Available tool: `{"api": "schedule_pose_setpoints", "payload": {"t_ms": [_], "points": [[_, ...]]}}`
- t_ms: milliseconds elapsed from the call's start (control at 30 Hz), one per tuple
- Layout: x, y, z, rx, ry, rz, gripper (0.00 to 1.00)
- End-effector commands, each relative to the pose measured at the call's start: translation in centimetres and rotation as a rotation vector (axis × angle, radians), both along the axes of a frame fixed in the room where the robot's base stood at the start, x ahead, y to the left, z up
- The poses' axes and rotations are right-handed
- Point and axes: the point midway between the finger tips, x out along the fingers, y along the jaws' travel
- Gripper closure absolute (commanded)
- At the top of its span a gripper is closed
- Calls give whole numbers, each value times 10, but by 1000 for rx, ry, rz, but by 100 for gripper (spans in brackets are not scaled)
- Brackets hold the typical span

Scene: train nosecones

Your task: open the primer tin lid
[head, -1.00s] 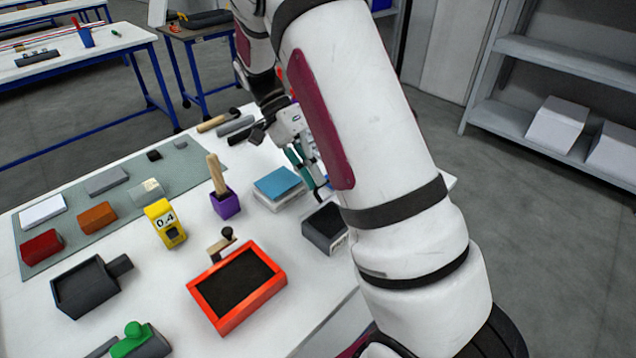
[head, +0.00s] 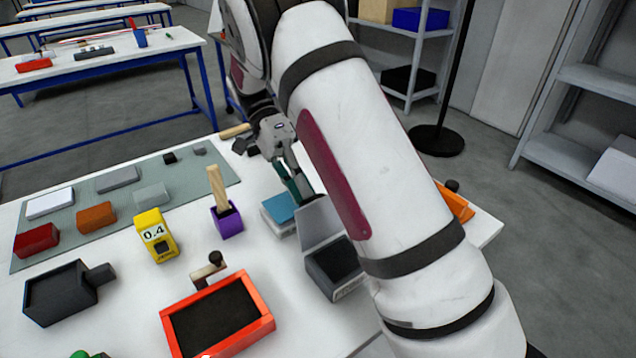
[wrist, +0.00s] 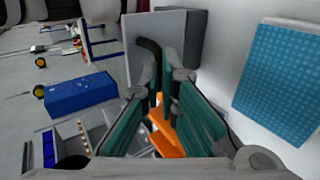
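The primer tin (head: 331,268) is a dark box with a pale front, on the table just left of my arm in the head view. Its grey lid (head: 318,222) stands raised at the back edge, and the dark inside shows. My gripper (head: 300,183) is just behind and above the lid, its teal fingers pointing down. In the wrist view my gripper (wrist: 163,98) has a gap between its fingers and holds nothing. A grey panel (wrist: 192,35), seemingly the lid, is close beyond the fingertips; I cannot tell whether they touch it.
A blue-topped block (head: 279,208) lies just left of the lid, close to my fingers. A purple holder (head: 227,222), a yellow block (head: 157,240) and a red-framed tray (head: 265,325) stand further left. An orange thing (head: 455,203) is partly hidden behind my arm.

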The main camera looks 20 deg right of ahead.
Motion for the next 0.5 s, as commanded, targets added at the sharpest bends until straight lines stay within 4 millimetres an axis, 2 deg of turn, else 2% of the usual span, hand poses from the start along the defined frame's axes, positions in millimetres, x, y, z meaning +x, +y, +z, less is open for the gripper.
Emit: {"api": "schedule_pose_setpoints", "payload": {"t_ms": [33, 467, 500], "points": [[-7, 4, -25, 3, 37, 0, 100], [-7, 8, -24, 0, 49, -3, 100], [-7, 7, -24, 0, 49, -3, 95]]}}
